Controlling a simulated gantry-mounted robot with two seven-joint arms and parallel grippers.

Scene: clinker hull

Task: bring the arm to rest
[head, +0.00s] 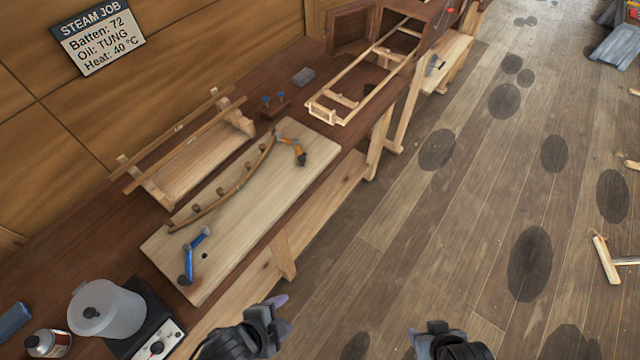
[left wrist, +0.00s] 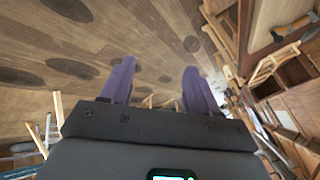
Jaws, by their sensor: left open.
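My left gripper (head: 277,312) is at the bottom of the head view, in front of the workbench's front edge and apart from everything. In the left wrist view its two purple fingers (left wrist: 160,85) stand apart with nothing between them, and plank floor shows beyond. My right gripper (head: 440,342) is at the bottom edge, right of the left one, over the floor; its jaws do not show clearly. A curved wooden batten (head: 225,192) lies on the pale board (head: 270,205), with a blue clamp (head: 194,256) and a yellow-and-dark clamp (head: 293,148) near its ends.
A wooden rack (head: 190,165) stands behind the board, and a ladder-like frame (head: 365,75) lies farther along the bench. A translucent pot (head: 107,312) sits on a hot plate (head: 150,338) at lower left. The floor (head: 430,220) right of the bench is largely open.

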